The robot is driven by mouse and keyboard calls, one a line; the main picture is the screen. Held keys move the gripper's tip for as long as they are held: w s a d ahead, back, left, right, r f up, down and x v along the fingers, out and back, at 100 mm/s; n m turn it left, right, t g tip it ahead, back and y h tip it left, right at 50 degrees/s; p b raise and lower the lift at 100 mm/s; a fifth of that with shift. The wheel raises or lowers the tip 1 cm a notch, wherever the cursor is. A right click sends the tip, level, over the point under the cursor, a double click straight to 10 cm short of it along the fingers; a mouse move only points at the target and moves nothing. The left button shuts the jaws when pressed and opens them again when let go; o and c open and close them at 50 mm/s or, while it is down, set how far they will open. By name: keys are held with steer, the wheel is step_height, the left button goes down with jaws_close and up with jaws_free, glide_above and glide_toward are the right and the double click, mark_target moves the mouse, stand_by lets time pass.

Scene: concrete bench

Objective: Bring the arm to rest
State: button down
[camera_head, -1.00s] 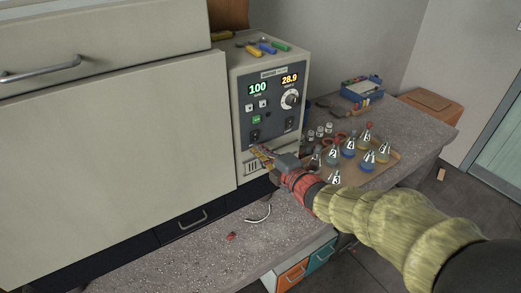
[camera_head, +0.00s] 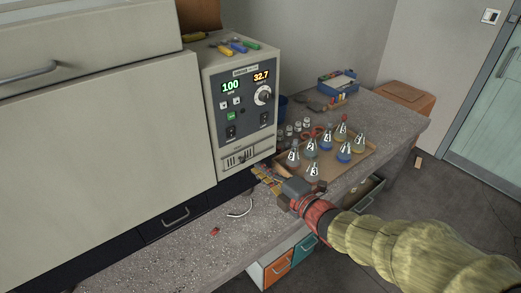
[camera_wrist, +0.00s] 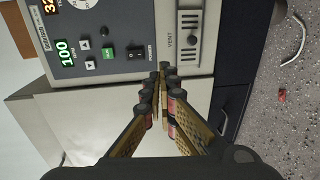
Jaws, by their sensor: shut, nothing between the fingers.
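My gripper (camera_head: 261,174) is shut and empty in the head view, just below and in front of the grey control unit (camera_head: 219,149). My arm reaches in from the lower right in a yellow-green sleeve. In the wrist view, my gripper (camera_wrist: 163,70) has its fingertips together, pointing at the control panel near the power switch (camera_wrist: 136,53) and the vent slider (camera_wrist: 190,40). The panel shows a green 100 and an orange 32.7. Whether the fingertips touch the panel cannot be told.
A tray (camera_head: 372,150) of numbered flasks (camera_head: 311,147) stands right of the unit, close to my arm. A blue box (camera_head: 338,82) is behind it. Screwdrivers (camera_head: 239,47) lie on top of the unit.

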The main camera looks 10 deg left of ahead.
steer(key=w+d+f+m+h, duration=0.1)
steer(key=d+f+m+h, duration=0.55)
steer(key=f, duration=0.35)
steer(key=s+d+f+m+g+h, duration=0.1)
steer(key=s+d+m+g+h, duration=0.3)
steer(key=d+m, duration=0.65)
steer(key=s+d+r+m+g+h, duration=0.1)
steer(key=s+d+r+m, duration=0.1)
steer(key=s+d+m, duration=0.3)
steer(key=s+d+r+m+g+h, duration=0.1)
steer(key=s+d+r, duration=0.15)
steer(key=s, duration=0.55)
steer(key=s+d+r+m+g, duration=0.1)
steer(key=s+d+m, duration=0.25)
steer(key=s, duration=0.25)
steer(key=s+d+r+m+t, duration=0.1)
steer(key=s+d+r, duration=0.2)
steer(key=r, duration=0.4)
steer(key=shift+s+r+t, duration=0.15)
steer(key=shift+r+t, duration=0.2)
steer(key=shift+t, duration=0.05)
